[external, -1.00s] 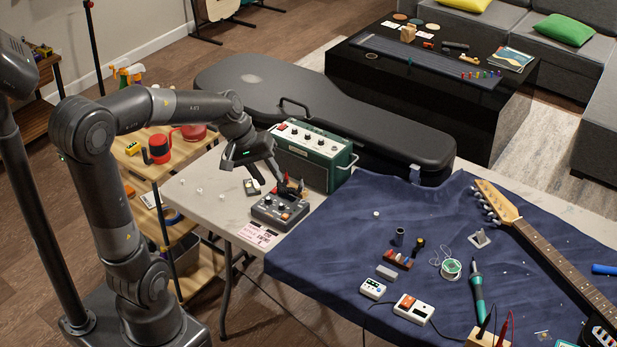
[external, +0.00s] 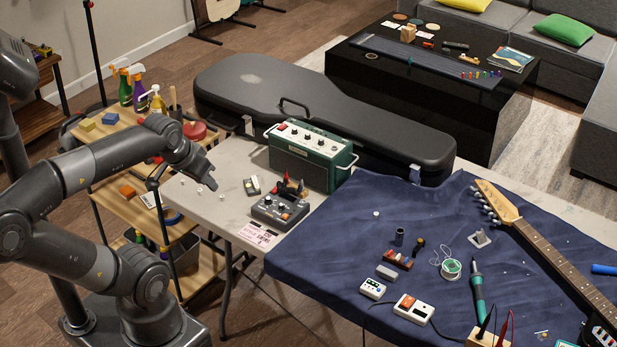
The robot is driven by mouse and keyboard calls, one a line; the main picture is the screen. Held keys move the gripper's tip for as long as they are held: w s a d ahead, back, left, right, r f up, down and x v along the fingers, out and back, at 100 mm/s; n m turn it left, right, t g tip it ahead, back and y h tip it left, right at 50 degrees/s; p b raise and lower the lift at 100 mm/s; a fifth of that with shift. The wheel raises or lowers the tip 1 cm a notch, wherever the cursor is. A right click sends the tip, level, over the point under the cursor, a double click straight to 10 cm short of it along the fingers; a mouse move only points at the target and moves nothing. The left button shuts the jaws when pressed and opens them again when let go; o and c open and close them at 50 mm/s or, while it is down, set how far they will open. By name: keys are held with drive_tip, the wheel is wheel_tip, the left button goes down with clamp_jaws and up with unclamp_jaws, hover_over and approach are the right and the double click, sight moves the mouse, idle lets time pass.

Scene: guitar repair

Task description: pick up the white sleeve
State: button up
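Several small white pieces lie on the bare left end of the table, one of them a small white piece (external: 199,188) close to my gripper. Another small white piece (external: 376,213) lies on the blue cloth. They are too small to tell which is the white sleeve. My gripper (external: 211,182) is low over the left end of the table, beside the white pieces there. Its fingers are dark and small in the picture, so I cannot see whether they are open or hold anything.
A grey pedal (external: 280,211) and a green amplifier (external: 304,157) stand right of my gripper. A black guitar case (external: 350,115) lies behind. A wooden shelf cart (external: 112,136) with spray bottles stands at the left. The blue cloth (external: 330,240) carries tools and a guitar (external: 550,250).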

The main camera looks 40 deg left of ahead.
sight(222, 197)
drive_tip(key=shift+o, duration=0.8)
drive_tip(key=w+a+f+n+t+y, duration=0.1)
drive_tip(key=w+a+f+n+t, duration=0.15)
drive_tip(key=w+f, duration=0.65)
drive_tip(key=w+a+f+n+t+y, duration=0.1)
drive_tip(key=w+a+f, duration=0.35)
drive_tip(key=w, duration=0.75)
drive_tip(key=a+f+n+y, duration=0.1)
drive_tip(key=a+f+y, duration=0.1)
drive_tip(key=a+f, duration=0.2)
drive_tip(key=a+f+n+t+y, duration=0.1)
drive_tip(key=a+f, duration=0.3)
drive_tip(key=f, duration=0.4)
drive_tip(key=a+f+n+t+y, duration=0.1)
drive_tip(key=a+f+y, duration=0.1)
drive_tip(key=a+f, duration=0.2)
wheel_tip(222, 197, down, 3)
drive_tip(key=shift+n+y, duration=0.25)
drive_tip(key=shift+y, duration=0.05)
drive_tip(key=shift+x, duration=3.7)
